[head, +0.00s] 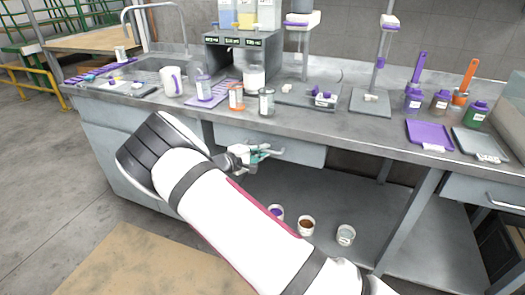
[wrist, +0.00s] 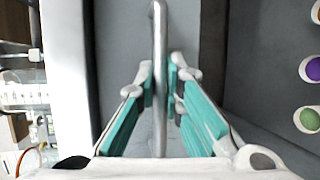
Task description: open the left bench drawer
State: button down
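In the wrist view, the drawer's metal handle (wrist: 158,60) runs as an upright bar between my teal-padded fingers (wrist: 161,85). The fingertips are close together on either side of the bar, with hardly any gap. The drawer front looks flush with the bench, as far as I can see.
The bench top (head: 375,128) holds bottles, a mug (head: 171,82), stands and trays. Several small cups, one of them brown-filled (head: 306,225), stand on the low shelf below. Another drawer (head: 470,190) is at the right. A bench leg (head: 410,215) stands between.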

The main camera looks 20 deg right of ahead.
jog(key=s+a+p, duration=0.4)
jog(key=s+a, duration=0.4)
jog(key=s, duration=0.3)
jog(key=s+a+p, duration=0.4)
jog(key=s+a, duration=0.5)
jog(key=s, duration=0.3)
jog(key=shift+s, duration=0.1)
jog(key=c, duration=1.7)
grip_release()
jog(key=v, duration=1.2)
